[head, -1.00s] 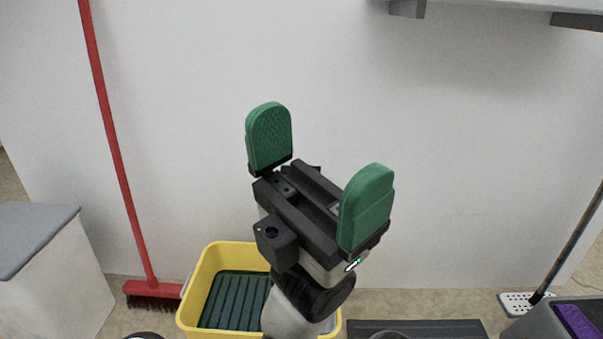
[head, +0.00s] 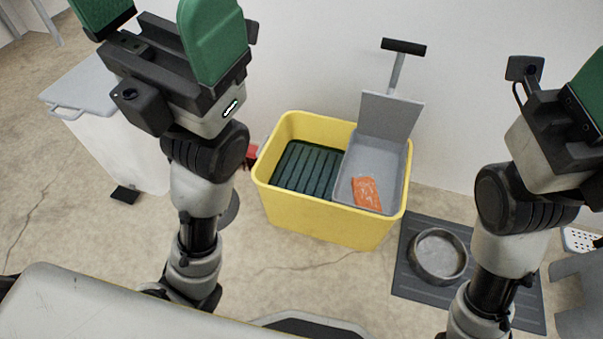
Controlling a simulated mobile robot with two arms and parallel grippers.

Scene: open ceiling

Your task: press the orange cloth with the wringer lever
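The orange cloth (head: 367,192) lies flat in the grey wringer tray (head: 350,165), in the right part of a yellow bucket (head: 325,220). The wringer's grey press plate (head: 390,115) stands raised at the back of the tray. Its lever (head: 403,47) points up and ends in a black crossbar handle. My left gripper (head: 155,28) is at the upper left, away from the bucket, with its green fingers wide apart and nothing between them. My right gripper (head: 575,105) is at the right edge, apart from the bucket; only one green finger shows, so its opening is hidden.
A dark green slatted grate (head: 305,170) fills the bucket's left part. A grey bowl (head: 438,256) sits on a dark mat (head: 412,285) right of the bucket. A white bin with a grey lid (head: 95,88) stands at the left. Floor in front of the bucket is clear.

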